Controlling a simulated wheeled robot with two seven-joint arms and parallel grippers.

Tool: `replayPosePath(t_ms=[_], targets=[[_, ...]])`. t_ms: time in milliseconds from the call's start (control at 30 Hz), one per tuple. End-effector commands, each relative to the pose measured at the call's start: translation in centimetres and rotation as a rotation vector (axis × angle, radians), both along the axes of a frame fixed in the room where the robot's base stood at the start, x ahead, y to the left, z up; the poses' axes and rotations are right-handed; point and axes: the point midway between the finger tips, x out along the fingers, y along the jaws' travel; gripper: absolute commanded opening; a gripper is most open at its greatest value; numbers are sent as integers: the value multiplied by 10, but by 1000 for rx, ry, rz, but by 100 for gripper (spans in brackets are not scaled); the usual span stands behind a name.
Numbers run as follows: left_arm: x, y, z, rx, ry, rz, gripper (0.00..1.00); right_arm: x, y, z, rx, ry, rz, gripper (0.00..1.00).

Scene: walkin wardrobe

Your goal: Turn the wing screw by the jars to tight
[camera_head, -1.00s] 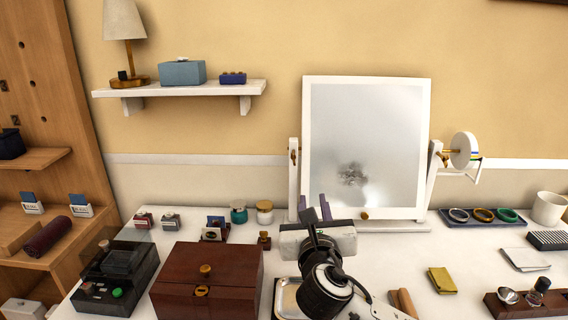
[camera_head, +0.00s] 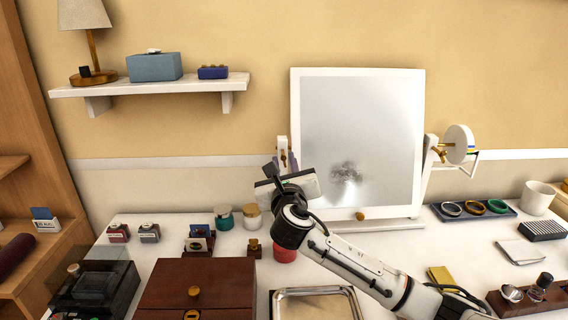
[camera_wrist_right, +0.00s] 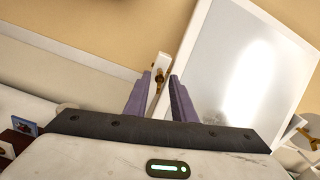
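The brass wing screw (camera_head: 284,157) is on the white left post of the mirror stand, behind the teal-lidded jar (camera_head: 224,217) and the pale-lidded jar (camera_head: 252,216). My right gripper (camera_head: 283,167) is in front of the post and partly covers it in the head view. In the right wrist view the screw (camera_wrist_right: 158,75) shows beyond the gap between my two purple fingers (camera_wrist_right: 158,95). The fingers are apart with nothing between them, and the screw seems a little ahead of the tips. The screw's wing angle is too small to tell. My left gripper is not in view.
The mirror (camera_head: 357,145) stands right of the post, with a second brass knob and white disc (camera_head: 458,144) on its far side.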

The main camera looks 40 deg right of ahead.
Motion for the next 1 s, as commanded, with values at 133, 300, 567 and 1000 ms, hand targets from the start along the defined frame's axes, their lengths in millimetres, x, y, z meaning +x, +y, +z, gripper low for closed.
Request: replayPosePath(t_ms=[133, 300, 567, 1000], targets=[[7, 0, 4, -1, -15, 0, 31, 3, -1, 0, 1, 0, 1, 23], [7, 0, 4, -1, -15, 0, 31, 2, -1, 0, 1, 0, 1, 22], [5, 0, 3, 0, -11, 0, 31, 2, -1, 0, 1, 0, 1, 0], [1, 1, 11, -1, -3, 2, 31, 2, -1, 1, 119, -70, 0, 0]])
